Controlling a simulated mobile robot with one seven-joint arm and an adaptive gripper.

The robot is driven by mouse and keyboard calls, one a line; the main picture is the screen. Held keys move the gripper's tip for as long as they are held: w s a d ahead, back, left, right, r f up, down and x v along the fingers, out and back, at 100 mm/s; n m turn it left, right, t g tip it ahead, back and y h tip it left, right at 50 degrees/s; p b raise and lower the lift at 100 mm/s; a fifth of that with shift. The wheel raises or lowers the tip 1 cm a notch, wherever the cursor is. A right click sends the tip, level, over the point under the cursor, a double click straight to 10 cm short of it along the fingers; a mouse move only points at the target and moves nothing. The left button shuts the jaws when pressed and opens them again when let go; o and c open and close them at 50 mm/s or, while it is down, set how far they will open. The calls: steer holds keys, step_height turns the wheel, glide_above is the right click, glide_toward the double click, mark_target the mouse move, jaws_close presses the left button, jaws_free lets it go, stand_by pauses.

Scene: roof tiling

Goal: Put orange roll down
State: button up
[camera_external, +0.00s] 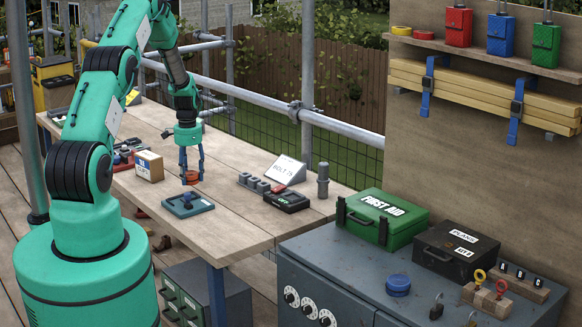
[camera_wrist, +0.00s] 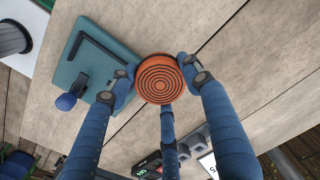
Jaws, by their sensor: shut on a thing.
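The orange roll (camera_wrist: 159,79) is round, with dark concentric rings on its upper face. It sits between the blue fingers of my gripper (camera_wrist: 161,85), which are closed around it in the wrist view. In the external view my gripper (camera_external: 191,176) points straight down at the wooden table (camera_external: 225,228), and the orange roll (camera_external: 191,178) is low between the fingertips, at or just above the tabletop. I cannot tell whether it touches the wood.
A teal tray with a blue knob (camera_external: 187,205) lies close in front of the roll. A cardboard box (camera_external: 149,166) is to the left.

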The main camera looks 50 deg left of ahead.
glide_above(199, 184)
steer(key=shift+d+f, duration=0.1)
steer(key=shift+f, duration=0.3)
steer(key=shift+s, duration=0.1)
steer(key=shift+f, duration=1.75)
steer(key=shift+f, duration=0.15)
steer(key=o, duration=1.2)
steer(key=shift+r, duration=0.2)
step_height(199, 184, up, 12)
steer(key=shift+d, duration=0.1)
